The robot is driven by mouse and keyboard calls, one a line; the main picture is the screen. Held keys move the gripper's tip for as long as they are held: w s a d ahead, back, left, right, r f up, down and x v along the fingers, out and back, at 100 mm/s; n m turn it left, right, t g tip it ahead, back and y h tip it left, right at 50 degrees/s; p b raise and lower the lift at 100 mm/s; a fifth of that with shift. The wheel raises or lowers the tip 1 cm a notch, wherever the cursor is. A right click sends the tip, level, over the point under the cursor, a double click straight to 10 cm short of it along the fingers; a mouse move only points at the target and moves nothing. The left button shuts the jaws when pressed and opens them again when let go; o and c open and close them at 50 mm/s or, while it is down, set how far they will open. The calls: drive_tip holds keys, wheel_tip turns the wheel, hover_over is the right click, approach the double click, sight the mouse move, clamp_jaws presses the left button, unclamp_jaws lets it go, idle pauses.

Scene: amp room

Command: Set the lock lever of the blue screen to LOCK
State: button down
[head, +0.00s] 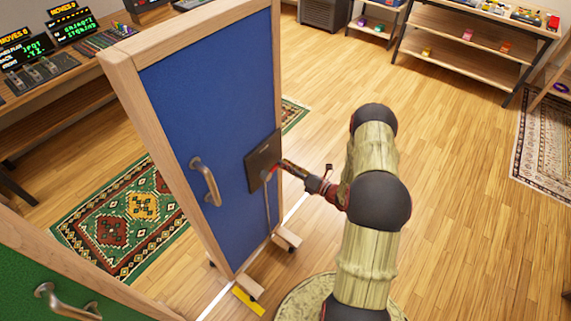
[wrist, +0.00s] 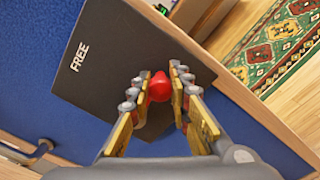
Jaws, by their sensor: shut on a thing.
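The blue screen (head: 215,110) stands upright in a wooden frame, with a dark plate (head: 262,158) near its right edge. The dark plate fills the middle of the wrist view (wrist: 110,60), and the word FREE reads on its left part. No LOCK mark shows; part of the plate is behind my gripper. The lock lever's red knob (wrist: 158,86) sits between my fingers in the wrist view. My gripper (wrist: 159,82) is shut on this knob, in front of the plate. In the head view, my gripper (head: 273,171) reaches the plate from the right.
A metal handle (head: 205,181) is on the screen left of the plate. The screen stands on wheeled wooden feet (head: 287,239). A green panel (head: 30,270) with a handle is at lower left. Wooden floor (head: 450,180) is clear to the right; shelves (head: 470,50) stand behind.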

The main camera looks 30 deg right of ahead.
drive_tip(key=shift+s+a+f, duration=0.1)
drive_tip(key=shift+f, duration=0.15)
drive_tip(key=c, duration=1.6)
unclamp_jaws()
drive_tip(key=shift+c, duration=0.2)
drive_tip(key=shift+r, duration=0.1)
drive_tip(key=shift+s+d, duration=0.3)
drive_tip(key=shift+s, duration=0.1)
drive_tip(key=v, duration=1.1)
drive_tip(key=shift+a, duration=0.1)
